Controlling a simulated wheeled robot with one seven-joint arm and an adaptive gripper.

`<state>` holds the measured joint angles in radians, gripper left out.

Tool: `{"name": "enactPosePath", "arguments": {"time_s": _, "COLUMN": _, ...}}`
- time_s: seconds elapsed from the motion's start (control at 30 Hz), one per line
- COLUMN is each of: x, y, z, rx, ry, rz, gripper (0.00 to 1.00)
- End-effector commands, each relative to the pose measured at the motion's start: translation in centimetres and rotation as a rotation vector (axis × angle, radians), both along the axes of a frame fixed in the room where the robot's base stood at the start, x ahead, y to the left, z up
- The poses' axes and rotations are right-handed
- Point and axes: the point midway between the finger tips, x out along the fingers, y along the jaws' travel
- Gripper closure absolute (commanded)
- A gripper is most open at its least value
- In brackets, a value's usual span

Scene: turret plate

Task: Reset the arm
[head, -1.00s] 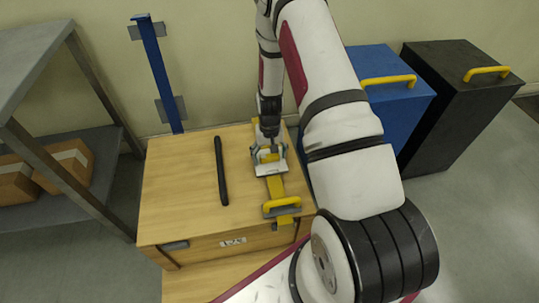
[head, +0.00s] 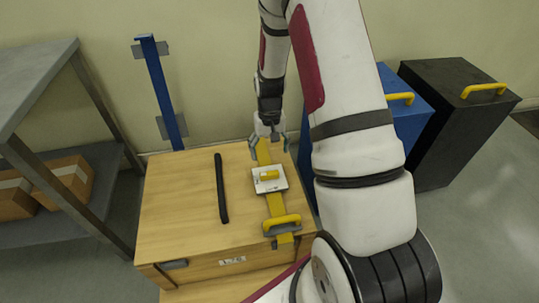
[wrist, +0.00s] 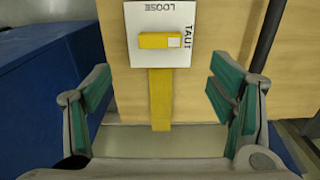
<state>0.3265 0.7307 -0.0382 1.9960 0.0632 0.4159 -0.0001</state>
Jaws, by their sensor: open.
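My gripper (head: 268,142) is open and empty above the back edge of the wooden box, behind the turret plate. The turret plate (head: 263,186) is a white plate on top of the box with a yellow knob (head: 269,175). In the wrist view the white plate (wrist: 185,58) reads LOOSE and TAUT, and the yellow knob (wrist: 152,41) has its pale end beside TAUT. The open fingers (wrist: 160,103) stand apart on both sides of the yellow strap (wrist: 161,100), clear of the knob.
The wooden box (head: 185,215) also carries a black bar (head: 221,188) and a yellow handle (head: 282,223) at the strap's front. A blue post (head: 160,90) stands behind left. A grey shelf (head: 40,75) is at left. Blue (head: 412,125) and black bins (head: 440,130) stand at right.

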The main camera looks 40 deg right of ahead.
Motion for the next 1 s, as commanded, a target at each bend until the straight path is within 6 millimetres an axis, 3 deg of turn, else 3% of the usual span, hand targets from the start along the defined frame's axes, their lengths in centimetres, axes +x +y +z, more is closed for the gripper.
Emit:
{"name": "enactPosePath", "arguments": {"time_s": 0.6, "x": 0.0, "y": 0.2, "z": 0.7, "rx": 0.000, "ry": -0.002, "rz": 0.004, "gripper": 0.23}}
{"name": "enactPosePath", "arguments": {"time_s": 0.77, "x": -0.4, "y": 1.8, "z": 5.0, "rx": 0.004, "ry": -0.013, "rz": 0.034, "gripper": 0.23}}
{"name": "enactPosePath", "arguments": {"time_s": 1.0, "x": -3.6, "y": 6.0, "z": 14.7, "rx": 0.015, "ry": -0.024, "rz": 0.108, "gripper": 0.23}}
